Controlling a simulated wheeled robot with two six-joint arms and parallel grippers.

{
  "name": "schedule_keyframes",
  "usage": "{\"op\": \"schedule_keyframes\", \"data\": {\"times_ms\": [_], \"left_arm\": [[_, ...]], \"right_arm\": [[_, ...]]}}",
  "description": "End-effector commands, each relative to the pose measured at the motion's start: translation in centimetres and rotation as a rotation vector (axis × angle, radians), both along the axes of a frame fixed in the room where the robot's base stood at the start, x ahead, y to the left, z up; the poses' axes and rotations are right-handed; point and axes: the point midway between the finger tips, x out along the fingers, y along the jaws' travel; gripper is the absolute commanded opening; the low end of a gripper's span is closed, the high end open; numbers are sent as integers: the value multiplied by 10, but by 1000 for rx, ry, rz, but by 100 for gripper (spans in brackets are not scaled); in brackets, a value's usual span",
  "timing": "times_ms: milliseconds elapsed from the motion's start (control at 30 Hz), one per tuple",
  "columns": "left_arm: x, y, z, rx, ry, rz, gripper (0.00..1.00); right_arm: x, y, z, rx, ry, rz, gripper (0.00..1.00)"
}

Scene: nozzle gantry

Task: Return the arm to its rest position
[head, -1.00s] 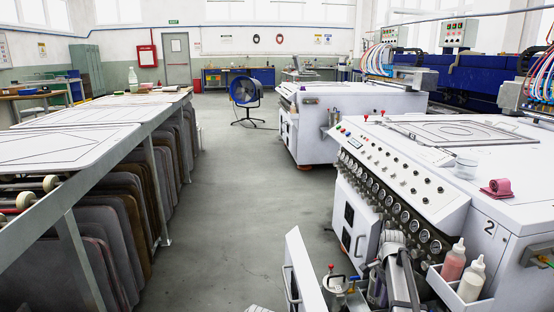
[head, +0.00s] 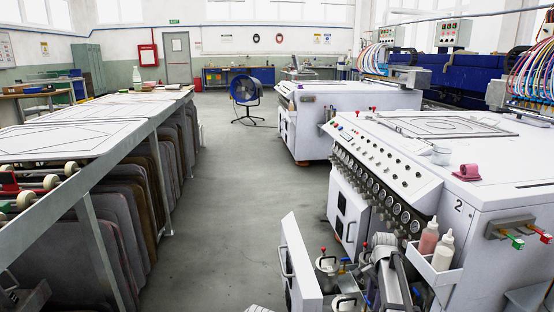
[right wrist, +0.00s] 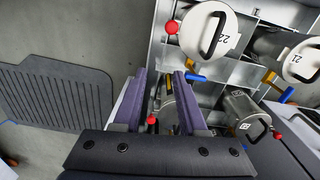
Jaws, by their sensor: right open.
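My right arm reaches down over the open drawer (head: 299,262) of the near white machine. My right gripper (right wrist: 160,76) is open in the right wrist view, its two purple-grey fingers apart over the compartments. A canister part shows low between them; I see no grip on it. Round lidded canisters stand in the drawer, one marked 22 (right wrist: 208,32), another at the right (right wrist: 303,60) and a grey one lying tilted in view (right wrist: 247,112). In the head view the right fingertips are hidden. A dark shape at the bottom left edge may be my left arm; its jaws are not clear.
A rack of grey panels (head: 120,225) stands left. The aisle floor (head: 225,225) between them is clear up to the blue fan (head: 245,90).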

Motion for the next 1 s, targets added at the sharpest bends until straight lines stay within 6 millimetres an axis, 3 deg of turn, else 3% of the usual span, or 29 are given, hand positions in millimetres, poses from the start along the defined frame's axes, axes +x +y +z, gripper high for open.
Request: {"op": "schedule_keyframes", "data": {"times_ms": [267,467,567,700,800,1000], "left_arm": [[0,0,6,0,0,0,45],[0,0,13,1,1,0,45],[0,0,18,1,1,0,45],[0,0,26,1,1,-1,45],[0,1,30,2,0,-1,45],[0,1,38,2,0,-1,45]], "right_arm": [[-30,52,6,-9,11,223,41],[-70,108,13,-21,26,500,41],[-100,141,18,-27,36,689,41],[-154,190,26,-40,58,1015,41],[-191,216,31,-47,74,1238,41],[-255,248,39,-60,105,1612,41]]}}
